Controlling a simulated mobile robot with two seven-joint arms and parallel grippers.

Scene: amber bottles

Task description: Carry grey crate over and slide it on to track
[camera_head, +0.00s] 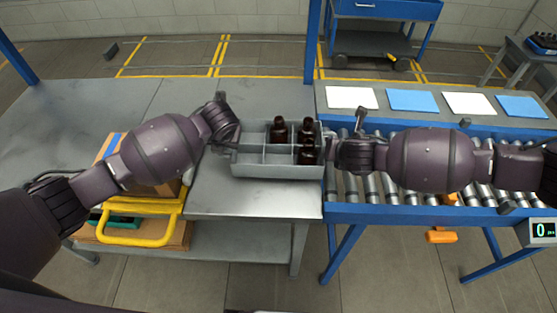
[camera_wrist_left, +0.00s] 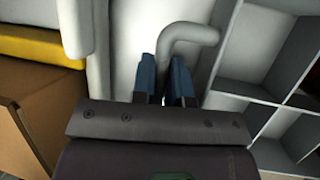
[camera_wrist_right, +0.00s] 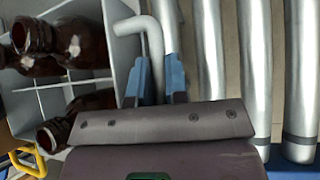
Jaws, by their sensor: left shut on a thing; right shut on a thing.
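The grey crate (camera_head: 262,170) is at the right end of the grey table, close beside the roller track (camera_head: 372,188). I cannot tell whether it touches the table. Dark amber bottles (camera_head: 279,131) stand in its middle and right compartments; the left ones look empty. My left gripper (camera_wrist_left: 165,75) is shut on the crate's left handle (camera_wrist_left: 190,33). My right gripper (camera_wrist_right: 158,72) is shut on the right handle (camera_wrist_right: 128,26), over the near end of the rollers. Both arms hide parts of the crate's ends in the head view.
A yellow-handled cart (camera_head: 140,235) with cardboard boxes stands at the left, under my left arm. White and blue sheets (camera_head: 351,97) lie on a shelf behind the track. A display reading 0 (camera_head: 541,231) is at the right. The table's left part (camera_head: 60,125) is clear.

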